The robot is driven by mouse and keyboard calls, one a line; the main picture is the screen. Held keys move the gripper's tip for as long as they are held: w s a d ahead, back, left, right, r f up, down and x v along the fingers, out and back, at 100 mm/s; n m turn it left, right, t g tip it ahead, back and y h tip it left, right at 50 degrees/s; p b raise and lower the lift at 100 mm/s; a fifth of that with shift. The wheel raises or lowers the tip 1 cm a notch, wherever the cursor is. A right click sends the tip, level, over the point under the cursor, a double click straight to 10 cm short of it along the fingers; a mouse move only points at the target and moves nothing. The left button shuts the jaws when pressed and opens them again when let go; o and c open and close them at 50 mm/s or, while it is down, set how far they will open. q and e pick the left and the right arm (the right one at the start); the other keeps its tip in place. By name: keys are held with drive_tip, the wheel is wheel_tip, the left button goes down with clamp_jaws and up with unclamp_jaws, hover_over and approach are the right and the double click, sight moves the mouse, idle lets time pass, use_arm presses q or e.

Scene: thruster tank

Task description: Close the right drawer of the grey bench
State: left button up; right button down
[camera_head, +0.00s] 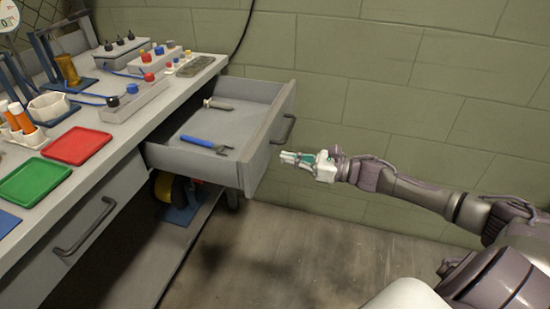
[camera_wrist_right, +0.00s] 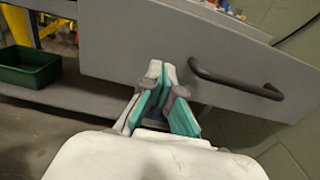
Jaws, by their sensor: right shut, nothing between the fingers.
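The right drawer (camera_head: 210,165) of the grey bench (camera_head: 135,143) is pulled well out. A blue-handled wrench (camera_head: 204,144) and another tool (camera_head: 218,105) lie inside it. Its dark bar handle (camera_head: 284,130) is on the front panel, and the handle also shows in the right wrist view (camera_wrist_right: 235,82). My right gripper (camera_head: 284,156) is shut and empty, in front of the drawer front (camera_wrist_right: 150,45). In the wrist view its fingertips (camera_wrist_right: 160,72) point at the panel, left of the handle. Whether they touch it I cannot tell. My left gripper is not in view.
A closed drawer with a handle (camera_head: 85,226) is at the left. The bench top holds a red tray (camera_head: 77,146), a green tray (camera_head: 34,182) and control boxes. A green bin (camera_wrist_right: 27,67) shows below the bench. The floor (camera_head: 285,255) in front is clear.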

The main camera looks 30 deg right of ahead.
sight(265, 154)
drive_tip(key=x, duration=0.2)
drive_tip(key=shift+w+a, duration=0.65)
drive_tip(key=shift+w, duration=0.1)
